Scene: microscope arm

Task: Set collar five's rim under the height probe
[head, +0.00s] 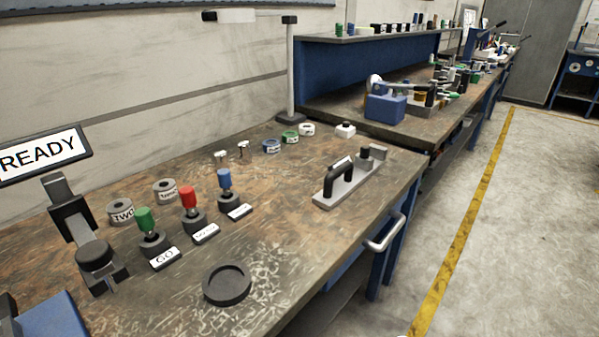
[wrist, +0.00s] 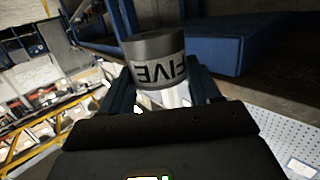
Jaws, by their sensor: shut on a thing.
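Collar five (wrist: 157,58), a dark grey cylinder with a pale band reading FIVE upside down, is in the wrist view. My gripper (wrist: 164,92) is shut on it, with a blue-black finger on each side. The collar's lower part is partly hidden between the fingers. My gripper and collar five do not show in the head view. I cannot clearly pick out the height probe. A black stand with a jointed bracket (head: 72,222) is at the left of the bench, below a READY sign (head: 40,152).
Grey collars, one marked TWO (head: 120,211), stand near green (head: 147,219), red (head: 188,197) and blue (head: 225,180) knobs. A black round dish (head: 227,286) lies in front. A metal plate with a black handle (head: 345,186) and a lamp post (head: 290,70) are farther right.

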